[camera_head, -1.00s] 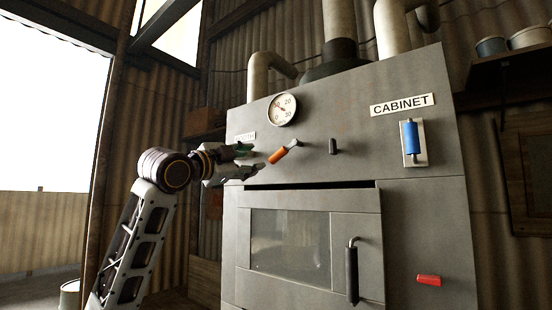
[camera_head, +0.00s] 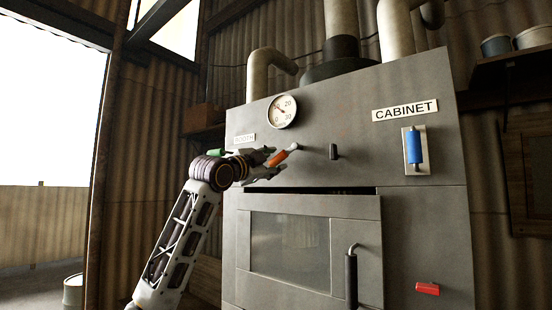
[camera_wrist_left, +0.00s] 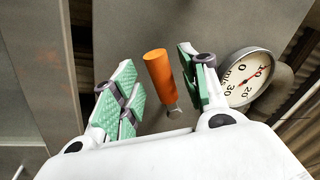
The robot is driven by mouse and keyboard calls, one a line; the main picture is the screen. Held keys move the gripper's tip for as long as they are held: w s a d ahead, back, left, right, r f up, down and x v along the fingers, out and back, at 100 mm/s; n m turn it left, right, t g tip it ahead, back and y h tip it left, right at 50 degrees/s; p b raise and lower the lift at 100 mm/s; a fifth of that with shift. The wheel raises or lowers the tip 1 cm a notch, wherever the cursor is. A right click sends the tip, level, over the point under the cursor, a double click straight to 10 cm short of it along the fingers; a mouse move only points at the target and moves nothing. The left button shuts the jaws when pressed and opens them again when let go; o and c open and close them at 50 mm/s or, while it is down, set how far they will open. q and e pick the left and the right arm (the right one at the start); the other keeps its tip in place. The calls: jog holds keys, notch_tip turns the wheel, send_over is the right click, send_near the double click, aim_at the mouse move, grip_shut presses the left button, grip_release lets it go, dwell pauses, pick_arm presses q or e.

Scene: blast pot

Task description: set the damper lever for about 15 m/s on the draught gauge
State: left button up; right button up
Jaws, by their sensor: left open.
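The damper lever (camera_head: 281,157) has an orange handle and sticks out of the grey cabinet's front, below the round draught gauge (camera_head: 283,111). My left gripper (camera_head: 274,163) is open at the lever. In the left wrist view the orange handle (camera_wrist_left: 160,74) lies between the spread green-padded fingers, with gaps seen on both sides. The gauge also shows there (camera_wrist_left: 247,78), right of the fingers. Its dark needle seems to point near 10, but I cannot read it exactly. My right gripper is not in view.
A dark knob (camera_head: 334,152) is right of the lever. A blue handle (camera_head: 414,146) sits under the CABINET label (camera_head: 405,110). A green handle (camera_head: 216,153) shows beside my left wrist. Below are the windowed door (camera_head: 300,204), its dark handle (camera_head: 351,279) and a red handle (camera_head: 427,288).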

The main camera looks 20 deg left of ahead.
pick_arm(q)
jog(key=shift+p+x, duration=0.4)
jog(key=shift+x, duration=0.95)
grip_shut()
